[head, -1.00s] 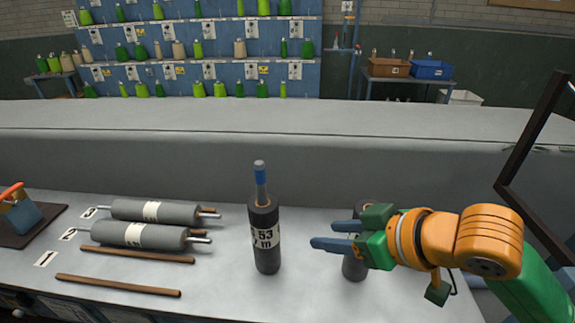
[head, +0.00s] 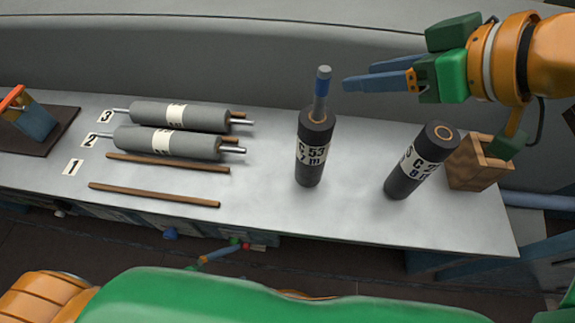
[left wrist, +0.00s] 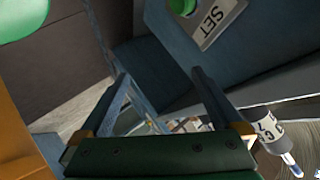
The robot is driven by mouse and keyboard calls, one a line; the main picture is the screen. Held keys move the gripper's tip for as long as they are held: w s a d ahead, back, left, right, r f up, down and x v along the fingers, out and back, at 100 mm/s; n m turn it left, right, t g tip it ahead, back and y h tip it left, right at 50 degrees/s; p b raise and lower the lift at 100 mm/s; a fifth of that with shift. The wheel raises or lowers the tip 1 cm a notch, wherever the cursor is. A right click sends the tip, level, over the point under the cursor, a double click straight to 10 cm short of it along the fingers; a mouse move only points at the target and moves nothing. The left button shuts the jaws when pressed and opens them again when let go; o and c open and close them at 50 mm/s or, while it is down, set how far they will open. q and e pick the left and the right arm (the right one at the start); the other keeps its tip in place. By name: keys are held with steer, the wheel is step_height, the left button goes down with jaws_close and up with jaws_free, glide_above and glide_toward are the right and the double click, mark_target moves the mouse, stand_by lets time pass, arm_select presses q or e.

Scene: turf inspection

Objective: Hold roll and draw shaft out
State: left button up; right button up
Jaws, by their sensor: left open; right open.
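A dark roll (head: 314,152) marked C 53 stands on the bench. A shaft (head: 321,92) with a blue sleeve and grey tip sticks up from its core. A second dark roll (head: 408,170) stands to its right, with a ringed core and no shaft showing above it. My right gripper (head: 358,77) is open and empty, above the bench to the right of the shaft, apart from it. My left gripper (left wrist: 160,75) is open and empty in the left wrist view.
Two grey rolls (head: 180,116) lie at the left by number cards, with two brown rods (head: 155,195) in front. A wooden block (head: 478,162) is beside the second roll. A dark board (head: 58,130) is far left. Bare bench (head: 262,180) lies between.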

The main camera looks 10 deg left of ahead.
arm_select(q)
steer(key=d+r+n+g+h, duration=0.1)
steer(key=d+r+n+h, duration=0.55)
steer(key=r, duration=0.55)
steer(key=n+t+y, duration=0.7)
steer(key=n+t, duration=0.4)
steer(key=n, duration=1.5)
glide_toward(306, 162)
steer(key=w+a, duration=0.2)
steer(key=w, duration=0.1)
steer(key=w+d+n+y, duration=0.1)
steer(key=n, duration=0.4)
steer(key=w+d+r+n+y, duration=0.1)
steer(key=d+n, duration=0.1)
steer(key=n, duration=0.4)
steer(key=w+d+n+y, duration=0.1)
steer(key=d+n, duration=0.1)
steer(key=n, duration=0.4)
steer(key=shift+d+r+g, duration=0.2)
steer(key=shift+r+g, duration=0.1)
steer(key=shift+n, duration=0.35)
steer(key=x, duration=0.7)
steer(key=shift+w, duration=0.1)
arm_select(e)
steer(key=shift+s+d, duration=0.15)
steer(key=shift+d, duration=0.2)
